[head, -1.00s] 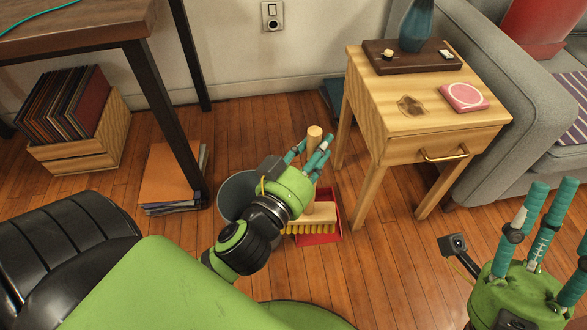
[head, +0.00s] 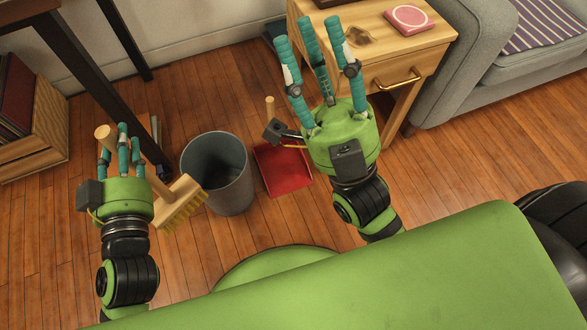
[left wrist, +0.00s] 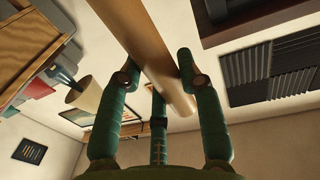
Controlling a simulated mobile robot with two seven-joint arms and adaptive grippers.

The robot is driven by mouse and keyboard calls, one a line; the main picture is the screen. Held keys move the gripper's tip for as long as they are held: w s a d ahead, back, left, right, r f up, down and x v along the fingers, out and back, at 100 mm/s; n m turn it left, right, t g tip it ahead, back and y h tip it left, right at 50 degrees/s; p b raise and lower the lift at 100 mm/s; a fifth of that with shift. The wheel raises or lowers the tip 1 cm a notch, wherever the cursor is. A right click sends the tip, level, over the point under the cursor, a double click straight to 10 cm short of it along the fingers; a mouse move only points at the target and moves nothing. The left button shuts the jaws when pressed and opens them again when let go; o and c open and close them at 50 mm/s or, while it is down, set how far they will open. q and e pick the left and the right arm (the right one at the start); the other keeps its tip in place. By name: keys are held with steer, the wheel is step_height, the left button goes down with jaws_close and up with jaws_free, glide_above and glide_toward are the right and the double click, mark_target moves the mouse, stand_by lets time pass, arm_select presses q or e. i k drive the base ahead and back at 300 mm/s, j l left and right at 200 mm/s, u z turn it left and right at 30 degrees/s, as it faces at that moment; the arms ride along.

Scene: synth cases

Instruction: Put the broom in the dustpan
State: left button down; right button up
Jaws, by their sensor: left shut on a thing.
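The broom (head: 183,203) has a pale wooden handle and head with yellow bristles. My left gripper (head: 122,145) is shut on its handle, left of the grey bin. The broom is tilted, its head toward the bin. In the left wrist view the broom handle (left wrist: 150,50) crosses between the fingers. The red dustpan (head: 284,170) is on the floor right of the bin, partly hidden by my right gripper (head: 318,65). A wooden upright end shows above the dustpan. My right gripper is open and empty, its fingers extended in front of the side table.
The grey bin (head: 238,190) stands between broom and dustpan. A wooden side table (head: 425,55) and grey sofa (head: 475,85) are at the right. A dark desk leg (head: 100,90) and a wooden crate (head: 45,150) are at the left. Bare floor lies around the bin.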

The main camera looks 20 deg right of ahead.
mark_target(285, 171)
steer(key=i+l+u, duration=0.1)
steer(key=l, duration=0.75)
steer(key=i+l+u, duration=0.15)
steer(key=l, duration=0.7)
steer(key=k+j, duration=0.05)
